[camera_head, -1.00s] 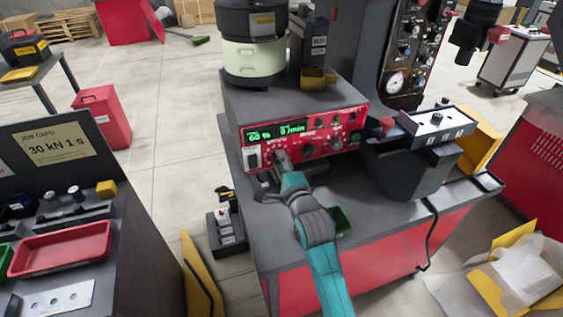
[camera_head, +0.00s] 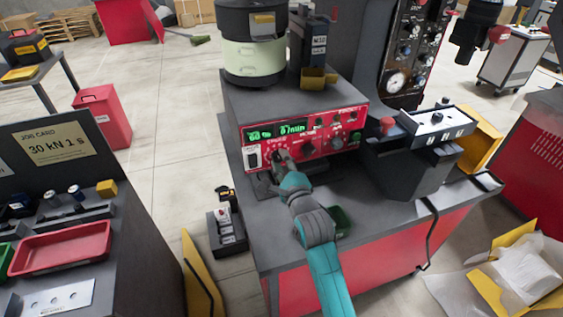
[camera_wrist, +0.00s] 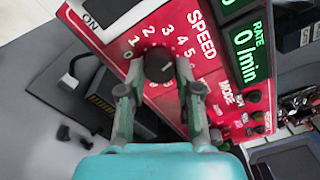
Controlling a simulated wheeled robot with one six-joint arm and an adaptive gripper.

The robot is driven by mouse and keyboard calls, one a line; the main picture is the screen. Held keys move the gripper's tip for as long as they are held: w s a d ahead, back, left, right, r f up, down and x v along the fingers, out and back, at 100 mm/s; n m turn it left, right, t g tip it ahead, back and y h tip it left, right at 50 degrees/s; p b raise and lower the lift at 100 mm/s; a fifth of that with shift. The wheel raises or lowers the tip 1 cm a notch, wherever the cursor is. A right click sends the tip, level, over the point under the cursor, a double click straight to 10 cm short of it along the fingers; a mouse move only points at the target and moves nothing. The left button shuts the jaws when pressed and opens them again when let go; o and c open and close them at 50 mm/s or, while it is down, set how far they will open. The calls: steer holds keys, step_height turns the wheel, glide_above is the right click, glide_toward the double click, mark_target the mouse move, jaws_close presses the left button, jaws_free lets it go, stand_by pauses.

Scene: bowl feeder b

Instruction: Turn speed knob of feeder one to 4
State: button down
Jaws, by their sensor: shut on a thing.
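The feeder control box has a red front panel (camera_head: 322,137), with a green display that seems to read 60 % and a second reading per minute. In the head view, my gripper (camera_head: 281,159) is at the left part of the panel and hides the knob.
A cream and black bowl unit (camera_head: 254,55) stands on the box. A grey housing with a red button (camera_head: 387,125) is close on the right. A small green bin (camera_head: 341,221) lies below my wrist. A job card (camera_head: 53,142) reads 30 kN 1 s.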

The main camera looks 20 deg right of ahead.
steer(key=shift+f, duration=0.1)
steer(key=c, duration=0.8)
jaws_free()
steer(key=shift+s, duration=0.15)
steer(key=s, duration=1.1)
steer(key=shift+s, duration=0.4)
steer(key=s+f+n+g, duration=0.1)
steer(key=s+f+n, duration=0.45)
steer(key=s, duration=0.55)
steer(key=s+f+n+g, duration=0.1)
steer(key=s+f+n, duration=0.45)
steer(key=s, duration=0.45)
steer(key=s+r+n+g, duration=0.1)
steer(key=s+r+n, duration=0.1)
steer(key=s+n, duration=1.1)
steer(key=s, duration=0.7)
steer(key=shift+s+a, duration=0.15)
steer(key=shift+a, duration=0.05)
